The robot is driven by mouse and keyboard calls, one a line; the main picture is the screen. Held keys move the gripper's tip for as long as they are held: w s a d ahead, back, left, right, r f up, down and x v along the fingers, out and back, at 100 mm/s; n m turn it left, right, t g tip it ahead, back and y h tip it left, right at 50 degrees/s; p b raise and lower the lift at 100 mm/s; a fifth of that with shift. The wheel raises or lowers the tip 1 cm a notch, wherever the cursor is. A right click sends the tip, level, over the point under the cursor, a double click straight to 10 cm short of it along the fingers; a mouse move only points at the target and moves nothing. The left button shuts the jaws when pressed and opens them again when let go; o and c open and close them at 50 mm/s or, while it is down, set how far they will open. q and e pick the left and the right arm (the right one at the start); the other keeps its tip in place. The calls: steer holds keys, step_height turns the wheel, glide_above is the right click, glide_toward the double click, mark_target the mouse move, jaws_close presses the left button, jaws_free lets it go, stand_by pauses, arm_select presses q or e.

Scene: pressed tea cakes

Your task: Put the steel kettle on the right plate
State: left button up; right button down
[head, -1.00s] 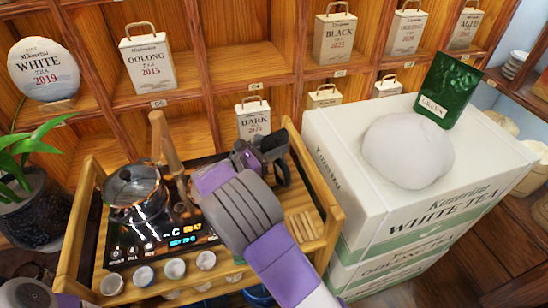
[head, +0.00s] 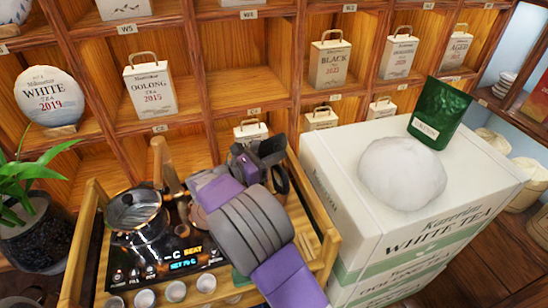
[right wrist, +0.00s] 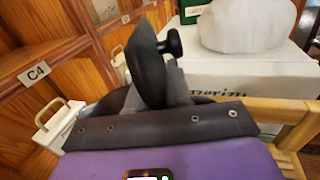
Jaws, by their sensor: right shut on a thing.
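My right gripper (head: 262,158) is shut over the back right part of the cart. A black handle loop (head: 281,179) shows beside its fingers. In the right wrist view a black handle piece (right wrist: 148,62) with a small round knob (right wrist: 172,43) stands up between the fingers, consistent with the steel kettle. The kettle's body is mostly hidden by my gripper and arm. A lidded glass-looking pot (head: 135,211) stands on the left side of the black hob (head: 150,266). The right plate is largely covered by my forearm. My left gripper is not in view.
A wooden cart (head: 78,250) with raised corner posts and rails holds the hob. Several white cups (head: 176,291) line its front. Stacked white tea boxes (head: 330,190) stand close on the right, topped by a white wrapped cake (head: 402,173) and green pouch (head: 440,112). Shelves rise behind.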

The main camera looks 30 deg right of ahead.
step_height(320, 180, up, 2)
steer(key=shift+r+p, duration=0.1)
steer(key=shift+p, duration=0.2)
steer(key=shift+w+a+r+p, duration=0.1)
steer(key=shift+a+r+p, duration=0.2)
steer(key=w+a+r+n+t+y+p, duration=0.15)
steer(key=a+n+t+p, duration=0.45)
steer(key=a, duration=0.9)
step_height(320, 180, down, 6)
steer(key=m+b, duration=0.1)
steer(key=b, duration=0.6)
steer(key=shift+a+t, duration=0.35)
steer(key=shift+t, duration=0.05)
steer(key=shift+p, duration=0.55)
steer(key=shift+p, duration=0.45)
